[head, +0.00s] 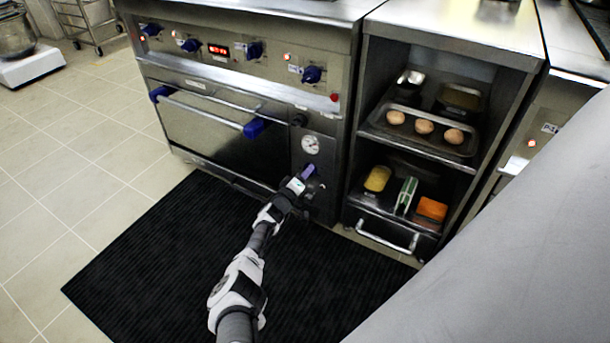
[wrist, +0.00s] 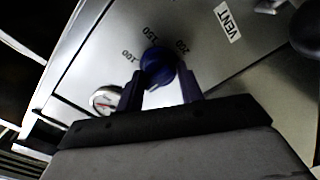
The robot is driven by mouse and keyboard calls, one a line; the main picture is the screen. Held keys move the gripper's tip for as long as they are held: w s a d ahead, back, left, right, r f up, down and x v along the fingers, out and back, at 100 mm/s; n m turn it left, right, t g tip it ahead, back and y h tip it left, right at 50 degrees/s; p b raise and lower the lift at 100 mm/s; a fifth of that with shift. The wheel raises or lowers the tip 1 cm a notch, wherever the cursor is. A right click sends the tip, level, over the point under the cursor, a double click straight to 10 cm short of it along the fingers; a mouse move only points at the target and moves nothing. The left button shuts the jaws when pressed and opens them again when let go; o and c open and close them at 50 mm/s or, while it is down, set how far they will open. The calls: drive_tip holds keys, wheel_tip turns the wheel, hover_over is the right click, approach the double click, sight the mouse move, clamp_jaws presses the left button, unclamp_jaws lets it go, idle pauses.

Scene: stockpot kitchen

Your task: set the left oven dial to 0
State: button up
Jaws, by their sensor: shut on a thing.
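The oven dial (wrist: 158,66) is a round blue knob on the steel panel, with the marks 100, 150 and 200 printed around its visible side. My gripper (wrist: 160,86) is shut on it, one dark finger on each side. The pointer and the 0 mark cannot be made out. In the head view my gripper (head: 309,172) is at the oven's lower right panel, below the round gauge (head: 311,145), and covers most of the dial. The gauge also shows in the wrist view (wrist: 104,99) beside the left finger.
A VENT label (wrist: 228,22) and a dark knob (wrist: 306,30) lie beside the dial. The oven door (head: 215,130) is closed, with a blue-ended handle. Other blue knobs (head: 312,74) line the upper panel. Open shelves (head: 470,165) with trays stand to the right. A black mat (head: 150,250) covers the floor.

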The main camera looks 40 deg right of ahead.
drive_tip(key=o, duration=1)
drive_tip(key=p+v, duration=0.8)
drive_tip(key=v, duration=0.5)
drive_tip(key=shift+s+a, duration=0.15)
drive_tip(key=shift+a, duration=0.2)
